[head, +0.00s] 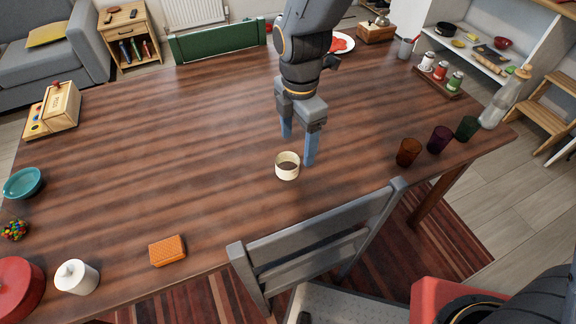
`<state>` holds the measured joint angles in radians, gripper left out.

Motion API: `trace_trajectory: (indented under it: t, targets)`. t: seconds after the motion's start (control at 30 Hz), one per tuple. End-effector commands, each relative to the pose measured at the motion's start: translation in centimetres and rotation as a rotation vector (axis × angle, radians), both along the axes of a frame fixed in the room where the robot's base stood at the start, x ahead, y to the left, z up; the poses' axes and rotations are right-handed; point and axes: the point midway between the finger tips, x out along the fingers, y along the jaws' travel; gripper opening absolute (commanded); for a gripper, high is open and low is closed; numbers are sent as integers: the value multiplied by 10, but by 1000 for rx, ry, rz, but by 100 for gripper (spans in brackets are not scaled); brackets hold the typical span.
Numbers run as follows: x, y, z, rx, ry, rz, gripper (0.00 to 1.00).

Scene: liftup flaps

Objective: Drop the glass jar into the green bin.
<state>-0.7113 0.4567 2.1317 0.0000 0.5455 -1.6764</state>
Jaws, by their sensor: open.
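My gripper (298,146) is open and points down over the middle of the wooden table (180,150). A small cream cup with a dark inside (287,171) stands upright by the fingertips, slightly nearer the camera. I cannot tell whether a finger touches it. No green bin shows in this view. I cannot identify a glass jar for certain. A clear glass bottle with a stopper (506,98) stands at the table's right end, and a small greyish vessel (405,48) stands at the far right.
An orange sponge-like block (167,250), a white lidded pot (77,277) and a teal bowl (22,183) are left. A grey chair (315,250) stands at the near edge. The table's left-centre is clear.

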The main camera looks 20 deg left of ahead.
Motion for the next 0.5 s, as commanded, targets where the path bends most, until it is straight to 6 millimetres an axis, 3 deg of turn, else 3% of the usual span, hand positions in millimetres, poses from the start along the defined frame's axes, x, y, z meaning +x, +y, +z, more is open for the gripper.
trace_trajectory:
  t: [0.17,0.5]
  targets:
    - [-9,25,-11,-6,5,176,70]
    - [-11,26,-39,-7,7,199,70]
